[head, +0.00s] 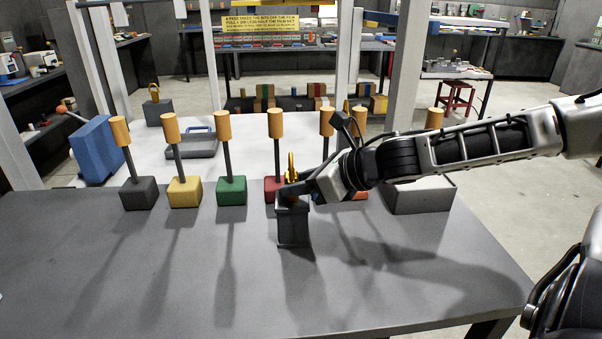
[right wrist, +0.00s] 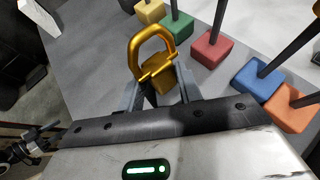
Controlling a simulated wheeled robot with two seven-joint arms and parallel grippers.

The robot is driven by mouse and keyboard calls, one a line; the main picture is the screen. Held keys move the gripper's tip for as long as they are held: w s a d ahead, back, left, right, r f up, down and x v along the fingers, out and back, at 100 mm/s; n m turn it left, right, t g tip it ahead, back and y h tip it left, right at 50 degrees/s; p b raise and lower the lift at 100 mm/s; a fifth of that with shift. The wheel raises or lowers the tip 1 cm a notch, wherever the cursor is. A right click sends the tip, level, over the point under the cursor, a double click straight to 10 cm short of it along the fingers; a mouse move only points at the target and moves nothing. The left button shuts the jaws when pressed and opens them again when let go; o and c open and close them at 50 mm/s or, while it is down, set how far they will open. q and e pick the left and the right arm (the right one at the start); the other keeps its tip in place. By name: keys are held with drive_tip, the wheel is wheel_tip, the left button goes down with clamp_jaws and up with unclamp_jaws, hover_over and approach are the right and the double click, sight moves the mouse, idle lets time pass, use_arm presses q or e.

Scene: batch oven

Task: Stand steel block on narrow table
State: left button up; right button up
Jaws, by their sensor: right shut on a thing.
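The steel block (head: 293,226) is a dark grey upright block with a gold shackle handle (head: 291,166) on top. My right gripper (head: 293,191) is shut on it at the top, and its arm comes in from the right. In the right wrist view the gold shackle (right wrist: 139,58) stands up between the two fingers, and the block's body is hidden. The block is over the middle of the dark grey table (head: 130,285). I cannot tell whether its bottom touches the surface.
A row of coloured blocks with dark rods and orange knobs stands along the far side, among them a green block (head: 231,191) and a yellow block (head: 184,192). A grey bin (head: 422,196) is at the right. The front of the table is clear.

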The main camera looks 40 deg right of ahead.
drive_tip(key=o, duration=1.2)
drive_tip(key=shift+a, duration=0.1)
drive_tip(key=shift+s+r, duration=0.1)
drive_tip(key=shift+s+d+r+p, duration=0.4)
drive_tip(key=shift+r+p, duration=0.2)
drive_tip(key=shift+p, duration=0.3)
drive_tip(key=b+v, duration=0.1)
drive_tip(key=v, duration=0.9)
drive_tip(key=shift+s+f, duration=0.2)
drive_tip(key=shift+s, duration=0.2)
drive_tip(key=shift+a, duration=0.1)
